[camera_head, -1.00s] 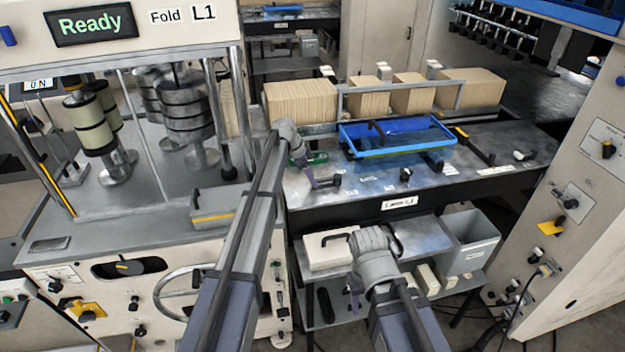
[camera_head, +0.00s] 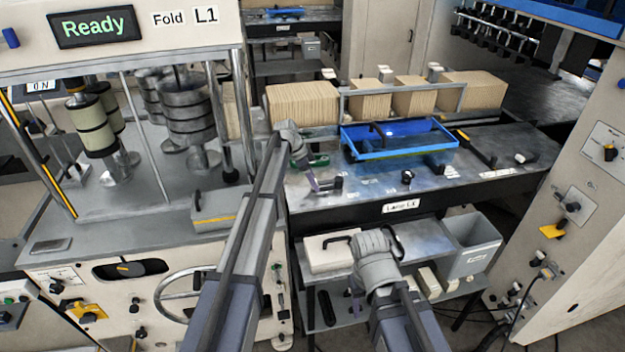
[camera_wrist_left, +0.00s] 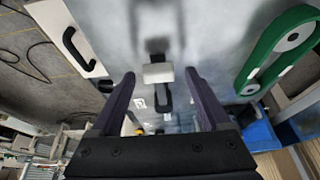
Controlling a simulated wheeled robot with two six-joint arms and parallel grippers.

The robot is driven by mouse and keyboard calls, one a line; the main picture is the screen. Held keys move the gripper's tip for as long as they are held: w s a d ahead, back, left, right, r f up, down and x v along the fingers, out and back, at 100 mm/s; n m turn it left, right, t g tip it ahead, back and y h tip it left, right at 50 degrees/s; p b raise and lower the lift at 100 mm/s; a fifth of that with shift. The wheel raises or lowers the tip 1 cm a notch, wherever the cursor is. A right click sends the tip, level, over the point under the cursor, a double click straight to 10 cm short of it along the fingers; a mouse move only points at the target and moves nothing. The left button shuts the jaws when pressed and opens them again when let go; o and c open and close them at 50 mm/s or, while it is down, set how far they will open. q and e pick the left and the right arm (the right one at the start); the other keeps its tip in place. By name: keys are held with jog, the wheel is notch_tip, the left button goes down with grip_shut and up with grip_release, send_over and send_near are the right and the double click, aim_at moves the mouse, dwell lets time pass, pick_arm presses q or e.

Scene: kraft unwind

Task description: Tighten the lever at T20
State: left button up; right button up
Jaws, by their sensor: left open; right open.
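A small black lever (camera_head: 330,184) stands on the left front part of the metal bench top (camera_head: 285,192); its label is too small to read as T20. In the left wrist view, a black lever with a pale end (camera_wrist_left: 158,73) lies between the fingers, with space on both sides. My left gripper (camera_head: 311,181) is open at this lever, and it also shows open in the left wrist view (camera_wrist_left: 158,82). My right gripper (camera_head: 356,300) is low in front of the lower shelf, and nothing shows in it.
A blue tray (camera_head: 348,151) stands on the bench behind the lever. A green part (camera_wrist_left: 259,62) lies close beside the left gripper. More black knobs (camera_head: 407,177) sit to the right. A white box with a black handle (camera_head: 322,259) is on the lower shelf. The Fold L1 machine stands left.

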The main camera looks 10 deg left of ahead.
pick_arm(q)
jog(key=shift+r, duration=0.1)
jog(key=p+v, duration=0.7)
jog(key=shift+r, duration=0.25)
jog(key=shift+a, duration=0.15)
jog(key=s+d+f+n+g+y+b, duration=0.15)
jog(key=s+d+f+b, duration=0.3)
jog(key=s, duration=0.65)
jog(key=s+d+f+n+y+b, duration=0.1)
jog(key=s+d+f+n+b, duration=0.35)
jog(key=s, duration=0.65)
jog(key=s+d+f+n+y+b, duration=0.1)
jog(key=s+f+n+b, duration=0.1)
jog(key=s, duration=0.8)
jog(key=s+d+f+n+y+b, duration=0.1)
jog(key=s+f+b, duration=0.3)
jog(key=s, duration=0.7)
jog(key=shift+s+f+n+y, duration=0.25)
jog(key=shift+f+n+y, duration=0.25)
jog(key=shift+f, duration=0.3)
